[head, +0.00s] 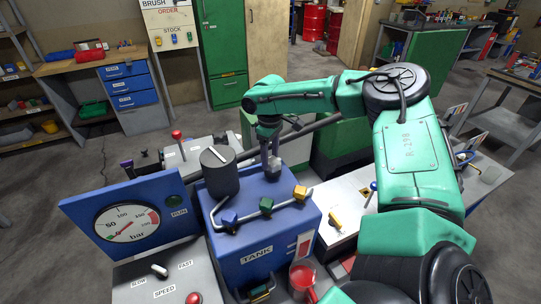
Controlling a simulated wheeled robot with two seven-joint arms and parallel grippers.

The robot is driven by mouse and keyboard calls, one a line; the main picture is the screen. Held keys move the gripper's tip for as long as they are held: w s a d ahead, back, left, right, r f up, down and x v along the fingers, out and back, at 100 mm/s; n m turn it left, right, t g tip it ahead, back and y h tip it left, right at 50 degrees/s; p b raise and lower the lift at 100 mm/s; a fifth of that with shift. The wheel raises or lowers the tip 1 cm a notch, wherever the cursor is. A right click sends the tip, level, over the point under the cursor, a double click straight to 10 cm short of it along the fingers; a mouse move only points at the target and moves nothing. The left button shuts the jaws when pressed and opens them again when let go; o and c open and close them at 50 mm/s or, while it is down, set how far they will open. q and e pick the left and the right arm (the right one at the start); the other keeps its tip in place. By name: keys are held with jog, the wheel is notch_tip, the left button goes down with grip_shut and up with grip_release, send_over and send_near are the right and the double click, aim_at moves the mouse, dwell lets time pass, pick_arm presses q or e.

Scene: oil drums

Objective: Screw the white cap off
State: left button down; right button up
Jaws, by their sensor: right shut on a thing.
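My right arm comes in from the right and reaches across the blue tank (258,239). My right gripper (272,166) points down at the tank's back right top corner. It is shut on the white cap (274,172), of which only a small pale part shows between and below the fingers. I cannot tell from this view whether the cap still sits on its neck or is clear of it. My left gripper is not in view.
A dark cylinder (219,177) stands on the tank, left of my gripper. A grey pipe with blue, green (266,205) and yellow valves runs along the tank top. A gauge panel (127,222) stands at left. A red-filled jug (302,278) is in front.

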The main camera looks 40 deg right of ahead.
jog(key=shift+r, duration=0.1)
jog(key=n, duration=0.4)
jog(key=shift+a+p, duration=0.15)
jog(key=shift+p, duration=0.15)
jog(key=shift+s+n, duration=0.1)
jog(key=shift+n, duration=1.1)
jog(key=o, duration=1.4)
jog(key=shift+a, duration=0.1)
jog(key=shift+o, duration=0.2)
